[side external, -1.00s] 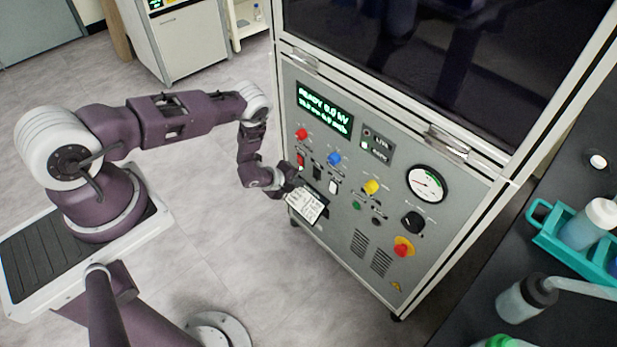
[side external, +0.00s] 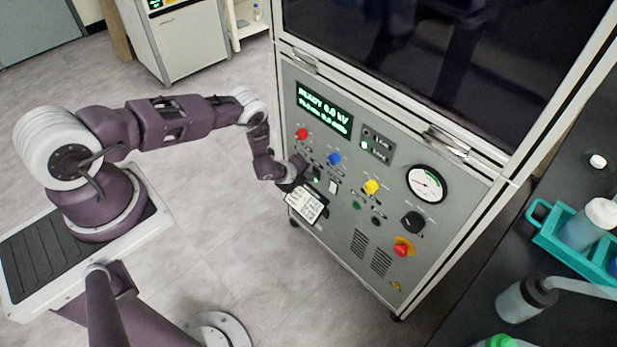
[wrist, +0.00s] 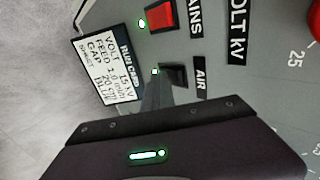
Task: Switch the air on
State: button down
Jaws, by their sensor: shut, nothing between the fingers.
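The black AIR rocker switch (wrist: 176,75) sits beside its AIR label (wrist: 200,77) in the wrist view. A small lamp (wrist: 155,72) next to it glows green-white. My gripper (wrist: 158,88) is shut and empty, with its narrow fingertips right at the switch's edge. I cannot tell whether they touch it. In the side view my gripper (side external: 303,174) is at the left part of the grey control panel (side external: 330,232), and the fingertips are partly hidden against the dark switches.
The red MAINS switch (wrist: 161,15) is close to the AIR switch, with a lit lamp beside it. A run card (wrist: 107,70) is fixed nearby. The display (side external: 325,108) reads READY 0.0 kV. Red, blue and yellow knobs stick out from the panel.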

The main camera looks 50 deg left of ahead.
jog(key=shift+r, duration=0.15)
jog(key=shift+r, duration=0.7)
jog(key=s+f+v, duration=0.1)
jog(key=s+v, duration=0.1)
jog(key=v, duration=1.1)
jog(key=shift+f, duration=0.35)
